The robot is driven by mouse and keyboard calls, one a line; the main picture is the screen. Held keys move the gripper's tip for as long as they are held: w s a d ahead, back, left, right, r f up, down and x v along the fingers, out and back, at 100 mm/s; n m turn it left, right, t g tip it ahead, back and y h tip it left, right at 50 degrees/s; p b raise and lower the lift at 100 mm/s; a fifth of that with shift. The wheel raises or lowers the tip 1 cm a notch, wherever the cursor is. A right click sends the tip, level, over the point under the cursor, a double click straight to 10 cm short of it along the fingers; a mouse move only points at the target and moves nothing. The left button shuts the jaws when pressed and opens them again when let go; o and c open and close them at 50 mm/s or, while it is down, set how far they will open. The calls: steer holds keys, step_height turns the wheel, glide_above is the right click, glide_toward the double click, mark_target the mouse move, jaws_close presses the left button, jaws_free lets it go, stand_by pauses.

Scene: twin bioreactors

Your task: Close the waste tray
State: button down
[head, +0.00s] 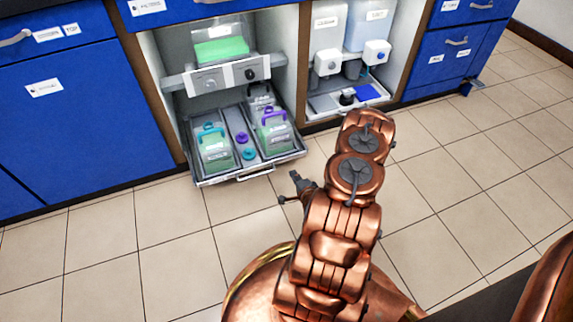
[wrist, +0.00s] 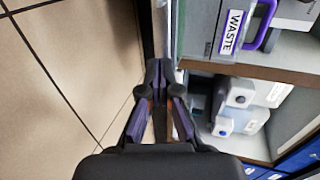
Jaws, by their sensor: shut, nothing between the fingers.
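The waste tray (head: 203,184) is pulled out of the lower middle cabinet, with a bar handle (head: 257,175) on its front. It holds a bottle with a teal handle (head: 213,150), a bottle with a purple handle (head: 272,134) and loose purple and teal caps. In the wrist view a WASTE label (wrist: 231,32) shows beside a purple handle. My gripper (head: 296,180) is in front of the tray near its right front corner, apparently apart from it. In the wrist view my gripper (wrist: 158,68) is shut and empty, its tips near the tray's front edge; contact cannot be told.
Above the tray is a unit with a green-filled vessel (head: 221,48). The right bay has two containers with white pump units and a shallow tray (head: 318,108). Blue cabinets (head: 90,125) flank the bays. The tiled floor (head: 130,235) in front is clear.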

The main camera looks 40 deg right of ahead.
mark_target(284, 159)
steer(key=b+x, duration=0.1)
steer(key=x, duration=0.1)
steer(key=b+x, duration=0.1)
steer(key=x, duration=0.1)
steer(key=b+x, duration=0.1)
steer(key=x, duration=0.2)
steer(key=shift+w+r, duration=0.15)
steer(key=shift+r, duration=0.2)
steer(key=shift+w+d+b, duration=0.25)
steer(key=shift+w+b, duration=0.05)
steer(key=shift+w, duration=0.25)
steer(key=shift+r, duration=0.1)
